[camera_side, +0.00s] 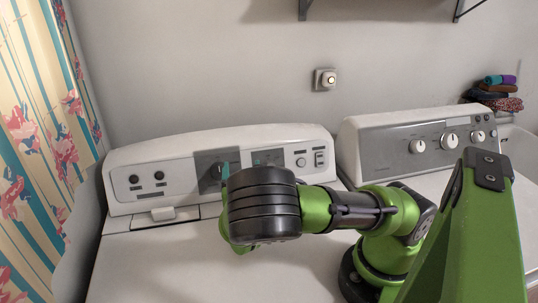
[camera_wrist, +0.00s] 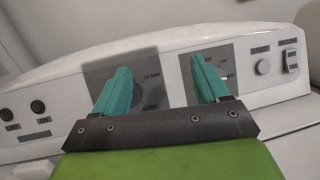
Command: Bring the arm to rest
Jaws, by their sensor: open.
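My arm is green with black joint covers and stands on the white machine tops. My gripper (camera_wrist: 163,90) shows in the wrist view with two teal fingers set well apart on a dark bar. It is open, with nothing between the fingers. It faces the control panel (camera_wrist: 255,52) of the left machine, and the fingers overlap the grey dial area. I cannot tell whether they touch it. In the side view one teal fingertip (camera_side: 225,174) shows beside the black wrist cover; the rest of the gripper is hidden behind it.
The left washer panel (camera_side: 130,180) has knobs, buttons and a rocker switch (camera_side: 319,158). A right machine panel (camera_side: 395,140) has several white knobs. A wall outlet (camera_side: 325,80) sits above. Folded cloths (camera_side: 500,92) lie at far right. A floral curtain (camera_side: 40,140) hangs at left. The left lid is clear.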

